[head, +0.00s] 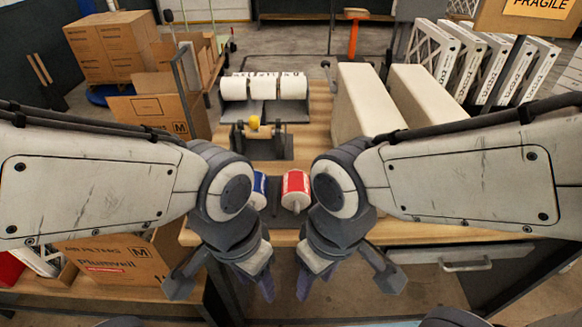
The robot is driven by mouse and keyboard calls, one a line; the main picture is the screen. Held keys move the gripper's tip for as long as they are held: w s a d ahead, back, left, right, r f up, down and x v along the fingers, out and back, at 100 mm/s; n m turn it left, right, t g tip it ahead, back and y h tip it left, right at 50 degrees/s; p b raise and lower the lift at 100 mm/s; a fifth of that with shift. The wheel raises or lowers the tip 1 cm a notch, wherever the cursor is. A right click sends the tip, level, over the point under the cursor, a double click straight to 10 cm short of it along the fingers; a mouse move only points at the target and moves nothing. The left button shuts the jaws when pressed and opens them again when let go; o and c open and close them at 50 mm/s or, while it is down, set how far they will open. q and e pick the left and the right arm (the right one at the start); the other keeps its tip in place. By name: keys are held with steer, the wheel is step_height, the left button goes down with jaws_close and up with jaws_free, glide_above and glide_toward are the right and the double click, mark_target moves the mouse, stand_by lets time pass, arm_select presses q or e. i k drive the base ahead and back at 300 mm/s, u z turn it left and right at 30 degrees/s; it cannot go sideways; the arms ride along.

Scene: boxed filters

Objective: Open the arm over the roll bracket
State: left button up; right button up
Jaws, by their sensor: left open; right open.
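The roll bracket (268,150) is a dark metal piece near the middle of the bench. My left gripper (224,287) is open and empty at the bench's front edge. My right gripper (347,283) is also open and empty there. Both are well in front of the bracket, touching nothing I can see.
White rolls (263,88) sit in a holder behind the bracket. Long beige boxes (365,100) stand right; cardboard boxes (155,110) stand left.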

mark_target(253, 121)
steer(key=u, duration=3)
steer(key=k, duration=1.25)
steer(key=z, duration=2.05)
